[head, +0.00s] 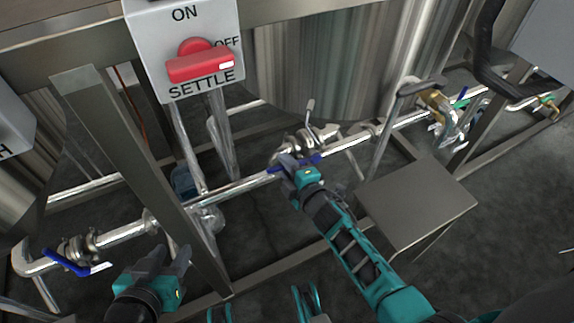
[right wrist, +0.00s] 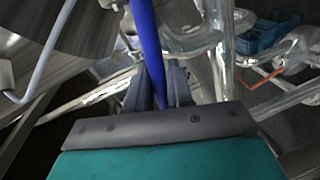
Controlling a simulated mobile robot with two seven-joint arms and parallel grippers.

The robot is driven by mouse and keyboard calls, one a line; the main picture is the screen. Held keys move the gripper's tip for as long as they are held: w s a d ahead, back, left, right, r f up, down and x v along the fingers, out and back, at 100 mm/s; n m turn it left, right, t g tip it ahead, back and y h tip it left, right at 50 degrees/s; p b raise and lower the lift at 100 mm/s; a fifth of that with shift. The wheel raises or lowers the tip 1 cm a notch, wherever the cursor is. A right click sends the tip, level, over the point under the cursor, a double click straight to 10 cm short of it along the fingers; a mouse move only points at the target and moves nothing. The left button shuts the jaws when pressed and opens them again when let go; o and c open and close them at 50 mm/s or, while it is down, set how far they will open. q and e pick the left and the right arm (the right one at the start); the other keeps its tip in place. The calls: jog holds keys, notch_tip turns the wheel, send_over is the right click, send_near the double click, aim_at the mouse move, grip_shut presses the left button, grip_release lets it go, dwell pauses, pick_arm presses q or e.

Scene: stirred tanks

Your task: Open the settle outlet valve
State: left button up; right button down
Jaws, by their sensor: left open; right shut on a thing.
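The settle outlet valve sits on the steel pipe under the tank, and its blue handle (head: 308,162) lies roughly along the pipe in the head view. My right gripper (head: 288,164) is shut on this handle. In the right wrist view the blue handle (right wrist: 150,50) runs down between the fingers of my right gripper (right wrist: 165,90). My fingers partly hide the handle's end. My left gripper (head: 170,262) is open and empty at the lower left, apart from the pipe. The SETTLE switch box (head: 150,40) with a red knob (head: 202,64) stands above.
Another valve with a blue handle (head: 66,262) is on the pipe at left. A steel frame post (head: 140,170) stands between my grippers. A flat metal step (head: 418,205) stands right of my right arm. More valves (head: 445,115) are at the far right.

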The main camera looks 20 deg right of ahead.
pick_arm(q)
jog(key=shift+d+r, duration=0.1)
jog(key=shift+r, duration=0.05)
pick_arm(e)
jog(key=shift+f, duration=0.1)
jog(key=c, duration=1.1)
grip_release()
jog(key=shift+c, duration=0.2)
jog(key=shift+s, duration=0.1)
pick_arm(q)
jog(key=p, duration=0.1)
jog(key=a+r+p, duration=0.1)
jog(key=p, duration=0.1)
jog(key=shift+s+r, duration=0.15)
jog(key=shift+r, duration=0.15)
jog(key=shift+s+a+p, duration=0.1)
jog(key=shift+p, duration=0.25)
pick_arm(e)
jog(key=v, duration=1.2)
jog(key=shift+s, duration=0.4)
jog(key=shift+d+r, duration=0.15)
jog(key=shift+r, duration=0.1)
